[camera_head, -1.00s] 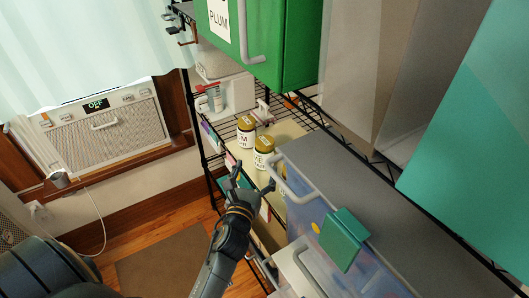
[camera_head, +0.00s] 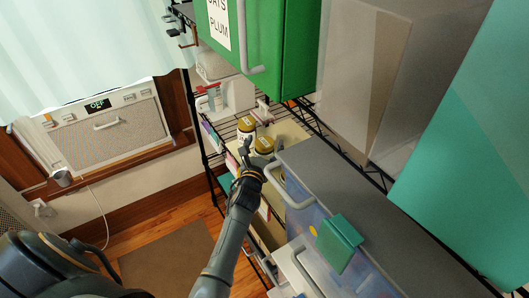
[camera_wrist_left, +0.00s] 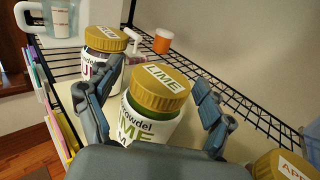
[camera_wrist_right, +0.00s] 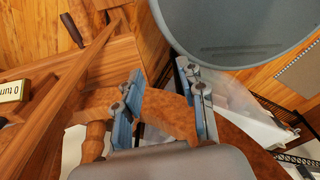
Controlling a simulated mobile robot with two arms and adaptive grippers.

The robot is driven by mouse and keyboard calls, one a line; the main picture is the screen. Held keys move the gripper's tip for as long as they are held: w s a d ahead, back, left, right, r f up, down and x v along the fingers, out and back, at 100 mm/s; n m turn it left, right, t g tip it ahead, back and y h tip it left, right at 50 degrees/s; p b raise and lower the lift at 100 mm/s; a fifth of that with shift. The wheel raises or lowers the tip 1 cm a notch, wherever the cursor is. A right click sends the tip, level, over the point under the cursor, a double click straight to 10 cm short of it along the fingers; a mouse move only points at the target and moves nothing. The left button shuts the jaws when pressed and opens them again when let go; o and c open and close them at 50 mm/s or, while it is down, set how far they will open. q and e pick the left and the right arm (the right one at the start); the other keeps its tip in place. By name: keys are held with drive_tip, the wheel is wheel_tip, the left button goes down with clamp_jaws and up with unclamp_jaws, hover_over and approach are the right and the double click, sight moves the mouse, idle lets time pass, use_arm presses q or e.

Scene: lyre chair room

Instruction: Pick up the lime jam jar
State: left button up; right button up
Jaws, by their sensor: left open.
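The lime jam jar (camera_wrist_left: 160,100) has a gold lid marked LIME and a white label with green letters. The jar's lower part is hidden behind the gripper's palm. My right gripper (camera_wrist_right: 163,108) is open, with brown wood showing between and behind its fingers.
A second gold-lidded jar (camera_wrist_left: 104,45) stands close behind to the left. Another gold lid (camera_wrist_left: 286,165), marked APR, is at the lower right. A clear bin with a grey lid (camera_head: 340,185) stands right of my left arm. A green box (camera_head: 285,50) hangs above.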

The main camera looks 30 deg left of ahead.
use_arm(q)
drive_tip(key=shift+s, duration=0.1)
drive_tip(key=c, duration=1.4)
drive_tip(key=shift+r, duration=0.1)
drive_tip(key=shift+c, duration=1.4)
drive_tip(key=shift+r, duration=0.15)
